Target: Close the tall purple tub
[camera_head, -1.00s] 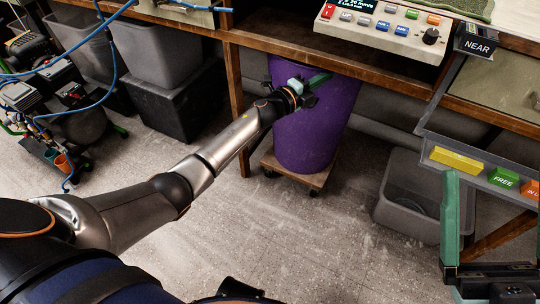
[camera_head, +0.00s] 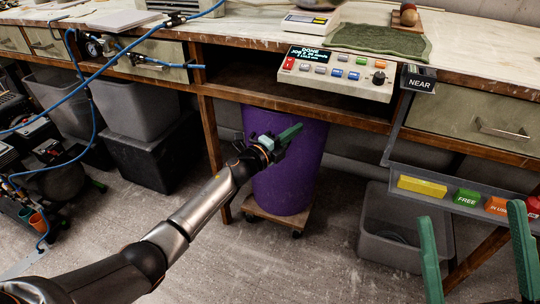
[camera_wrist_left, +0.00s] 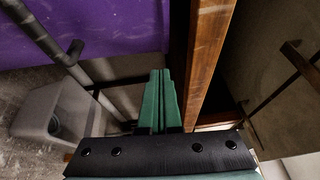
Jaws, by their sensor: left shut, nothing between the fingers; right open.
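The tall purple tub (camera_head: 286,182) stands under the workbench on a low wooden dolly (camera_head: 277,219). Its top is hidden behind the bench front, so I cannot tell whether a lid is on it. My left gripper (camera_head: 298,130) is shut and empty in front of the tub's upper part; I cannot tell if it touches. In the left wrist view the green fingers (camera_wrist_left: 158,100) are together, with the purple wall (camera_wrist_left: 100,32) beyond them at upper left. My right gripper (camera_head: 472,212) is open and empty at the lower right.
The wooden bench edge (camera_head: 300,107) overhangs the tub, and a bench leg (camera_head: 212,150) stands to its left. A control box (camera_head: 338,73) sits above. A grey bin (camera_head: 405,228) is at right, beneath a tray of coloured blocks (camera_head: 425,187). Floor in front is clear.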

